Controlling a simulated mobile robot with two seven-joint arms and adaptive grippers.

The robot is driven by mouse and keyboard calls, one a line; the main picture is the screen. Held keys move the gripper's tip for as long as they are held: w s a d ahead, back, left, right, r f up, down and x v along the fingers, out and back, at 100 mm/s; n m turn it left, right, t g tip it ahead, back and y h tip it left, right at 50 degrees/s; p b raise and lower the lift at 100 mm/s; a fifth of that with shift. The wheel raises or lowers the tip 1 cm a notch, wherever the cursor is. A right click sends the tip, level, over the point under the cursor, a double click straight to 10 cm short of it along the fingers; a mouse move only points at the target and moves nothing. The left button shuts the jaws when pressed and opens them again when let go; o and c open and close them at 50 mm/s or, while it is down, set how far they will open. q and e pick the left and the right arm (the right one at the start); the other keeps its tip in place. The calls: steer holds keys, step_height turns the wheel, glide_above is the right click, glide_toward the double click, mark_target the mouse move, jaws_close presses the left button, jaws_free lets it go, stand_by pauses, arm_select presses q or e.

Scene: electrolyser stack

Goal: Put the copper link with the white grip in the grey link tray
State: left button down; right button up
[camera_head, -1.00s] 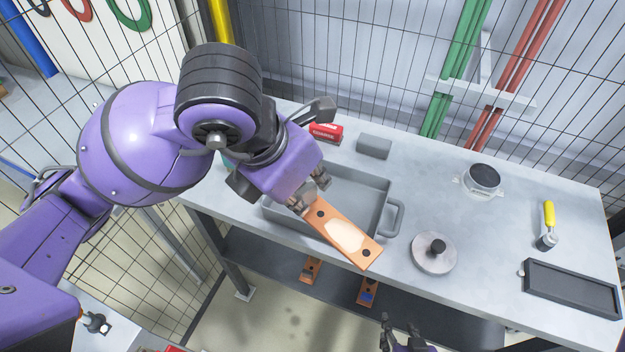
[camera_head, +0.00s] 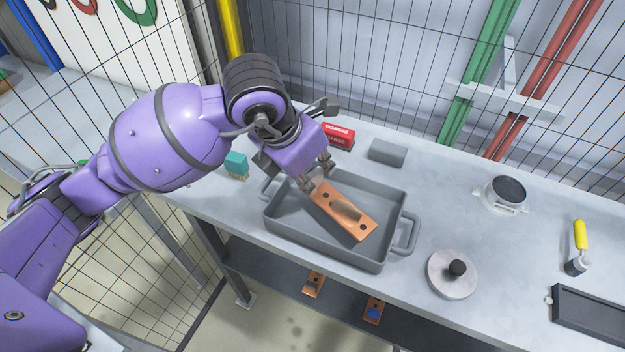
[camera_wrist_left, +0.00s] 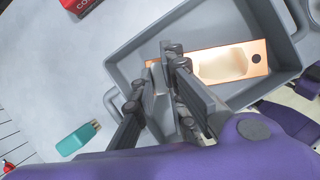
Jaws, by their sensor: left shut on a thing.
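The copper link with the white grip (camera_head: 345,211) is a flat orange bar with a hole near each end; its pale grip lies in shadow in the head view and shows white in the left wrist view (camera_wrist_left: 222,64). The tray has a handle at each end and also shows in the left wrist view (camera_wrist_left: 125,62). My right gripper is not in view.
A red box (camera_head: 338,136), a grey block (camera_head: 387,151) and a teal piece (camera_head: 237,163) stand around the tray. A round knobbed disc (camera_head: 453,274) is to its right. Two more copper links (camera_head: 373,310) (camera_head: 313,284) lie on the lower shelf. Mesh fencing stands behind.

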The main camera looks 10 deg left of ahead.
mark_target(313, 183)
arm_select(q)
steer(key=shift+w+f, duration=0.15)
steer(key=shift+f, duration=0.75)
steer(key=shift+w+f, duration=0.1)
steer(key=shift+f, duration=0.75)
steer(key=shift+f, duration=0.1)
steer(key=c, duration=1.8)
jaws_free()
steer(key=v, duration=1.2)
